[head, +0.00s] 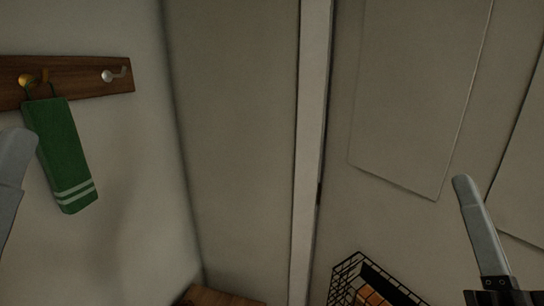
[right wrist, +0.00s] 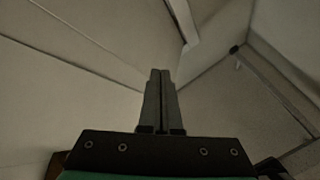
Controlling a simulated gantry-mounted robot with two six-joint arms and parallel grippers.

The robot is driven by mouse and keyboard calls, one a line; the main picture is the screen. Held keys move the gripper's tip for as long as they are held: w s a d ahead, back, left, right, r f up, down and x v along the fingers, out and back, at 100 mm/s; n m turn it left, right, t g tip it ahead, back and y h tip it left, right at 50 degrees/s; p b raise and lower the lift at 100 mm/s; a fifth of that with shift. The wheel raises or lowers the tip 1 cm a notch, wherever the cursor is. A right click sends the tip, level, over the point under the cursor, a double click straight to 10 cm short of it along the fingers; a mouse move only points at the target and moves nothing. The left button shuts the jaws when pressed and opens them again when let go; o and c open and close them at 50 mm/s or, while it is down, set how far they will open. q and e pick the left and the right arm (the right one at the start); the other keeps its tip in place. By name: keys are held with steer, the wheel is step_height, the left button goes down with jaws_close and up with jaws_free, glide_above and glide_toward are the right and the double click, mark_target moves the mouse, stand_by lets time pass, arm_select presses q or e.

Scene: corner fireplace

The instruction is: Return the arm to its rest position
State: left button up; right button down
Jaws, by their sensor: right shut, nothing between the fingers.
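My right gripper (head: 466,182) comes in at the lower right of the head view, its grey fingers pointing up and its dark base at the bottom edge. In the right wrist view its two fingers (right wrist: 160,75) lie together with nothing between them. It is apart from the black wire basket at its left in the head view. At the left edge of the head view, a rounded grey part of my left arm shows, cut off by the frame. Whether that gripper is open or shut is not visible.
A wooden hook rail (head: 85,72) is on the left wall, with a green towel (head: 62,150) hanging from its gold hook and a bare silver hook (head: 108,76). A black wire basket (head: 345,270) holding orange-brown things stands at the bottom. A pale panelled surface (head: 420,90) fills the right.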

steer(key=s+a+r+n+t+y, duration=0.35)
steer(key=s+r+n+y, duration=0.25)
steer(key=r+n, duration=0.3)
step_height(320, 180, up, 36)
steer(key=n+g+p, duration=0.1)
steer(key=p, duration=3.7)
steer(key=shift+r, duration=0.25)
steer(key=shift+w+a, duration=0.1)
